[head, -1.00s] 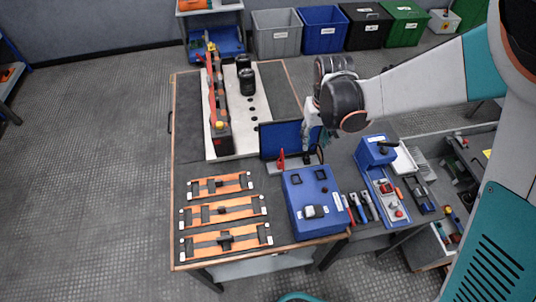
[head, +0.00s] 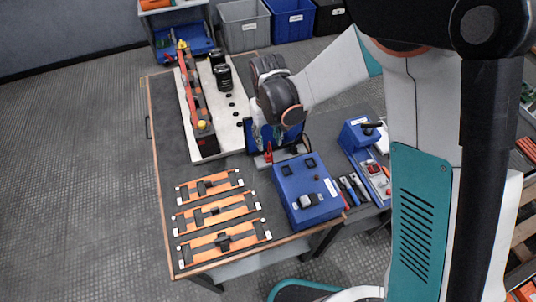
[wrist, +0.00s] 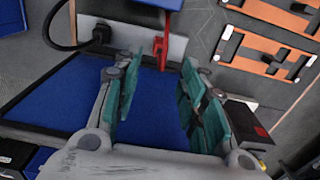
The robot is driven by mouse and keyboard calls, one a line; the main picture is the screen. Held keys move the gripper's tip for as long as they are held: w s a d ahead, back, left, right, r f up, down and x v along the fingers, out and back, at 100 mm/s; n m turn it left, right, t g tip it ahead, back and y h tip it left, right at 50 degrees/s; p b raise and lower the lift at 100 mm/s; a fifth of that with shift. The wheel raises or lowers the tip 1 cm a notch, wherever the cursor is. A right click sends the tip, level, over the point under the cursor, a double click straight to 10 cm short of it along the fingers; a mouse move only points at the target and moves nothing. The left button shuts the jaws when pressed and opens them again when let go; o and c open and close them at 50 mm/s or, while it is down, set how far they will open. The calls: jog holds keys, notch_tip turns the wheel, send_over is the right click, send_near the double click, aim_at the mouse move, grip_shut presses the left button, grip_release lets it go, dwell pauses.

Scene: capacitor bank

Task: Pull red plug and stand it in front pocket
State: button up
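The red plug (head: 268,153) stands at the foot of an upright blue panel (head: 259,148), just behind the blue box (head: 303,205). In the wrist view the red plug (wrist: 163,52) shows upright beyond my fingertips, near the middle. My gripper (head: 272,138) hangs in front of the blue panel, close to the plug. In the wrist view my gripper (wrist: 163,92) is open, its teal fingers apart with nothing between them. The blue box has two dark square openings on top (head: 281,171); I cannot tell which part is the front pocket.
A black plug with a cable (wrist: 100,34) sits beside the red plug. Several orange frames (head: 215,213) lie at the table's front left. Pliers-like tools (head: 352,188) lie right of the blue box. A white board (head: 222,126) with black cylinders stands behind. The table's left strip is bare.

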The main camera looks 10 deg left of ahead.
aim_at(268, 151)
notch_tip(268, 151, down, 9)
jog(key=b, duration=0.5)
jog(key=shift+r+b, duration=0.2)
jog(key=shift+b, duration=0.2)
jog(key=shift+c, duration=0.3)
dwell(0.8)
grip_shut()
jog(key=shift+r, duration=0.15)
jog(key=shift+r+p, duration=1.6)
jog(key=shift+r, duration=1.3)
